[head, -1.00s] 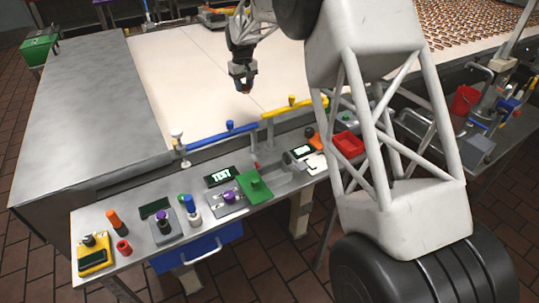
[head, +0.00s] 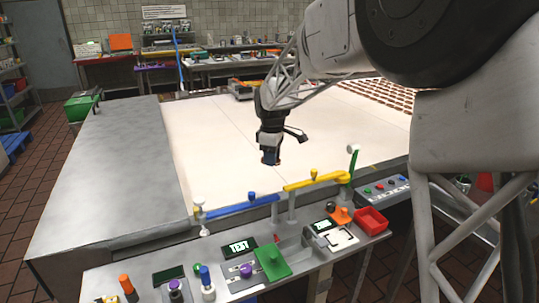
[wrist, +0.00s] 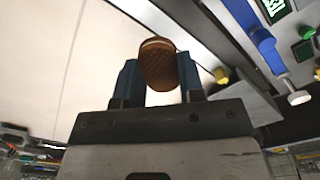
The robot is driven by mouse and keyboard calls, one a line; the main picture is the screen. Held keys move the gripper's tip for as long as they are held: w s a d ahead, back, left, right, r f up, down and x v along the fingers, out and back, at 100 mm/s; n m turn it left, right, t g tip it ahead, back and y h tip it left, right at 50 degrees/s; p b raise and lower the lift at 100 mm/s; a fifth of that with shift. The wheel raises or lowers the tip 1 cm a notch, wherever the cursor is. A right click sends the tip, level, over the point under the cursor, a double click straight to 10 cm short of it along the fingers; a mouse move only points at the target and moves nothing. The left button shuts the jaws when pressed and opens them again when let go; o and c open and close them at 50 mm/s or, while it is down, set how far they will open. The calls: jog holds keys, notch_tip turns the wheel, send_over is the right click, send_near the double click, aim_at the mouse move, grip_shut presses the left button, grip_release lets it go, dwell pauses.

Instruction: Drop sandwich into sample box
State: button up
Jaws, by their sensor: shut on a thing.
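My gripper (head: 270,158) is above the white belt surface, just behind the blue and yellow rails. In the wrist view my gripper (wrist: 159,78) has its blue fingers on both sides of a brown, rounded sandwich (wrist: 159,62) and is shut on it. The sandwich is mostly hidden in the head view. No box is clearly marked as the sample box. A small open red box (head: 371,220) sits at the right end of the bench, to the right of and nearer than my gripper. It looks empty.
The bench holds a green plate (head: 272,262), a TEST display (head: 240,246) and several coloured knobs. A blue rail (head: 237,206) and a yellow rail (head: 313,182) border the belt (head: 215,150). Many sandwiches (head: 385,93) lie far right. A green bin (head: 80,106) stands far left.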

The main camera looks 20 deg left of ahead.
jog(key=s+d+n, duration=0.1)
jog(key=s, duration=0.1)
jog(key=s+d+n, duration=0.1)
jog(key=s+d, duration=0.1)
jog(key=s+d+f+n, duration=0.1)
jog(key=s, duration=0.2)
jog(key=shift+d+n, duration=0.4)
jog(key=s+d+f+n, duration=0.4)
jog(key=s+d+f, duration=0.2)
jog(key=s, duration=0.5)
jog(key=shift+d+n, duration=0.3)
jog(key=shift+d, duration=0.95)
jog(key=shift+f, duration=3.15)
jog(key=o, duration=1)
jog(key=shift+c, duration=0.2)
notch_tip(320, 180, up, 8)
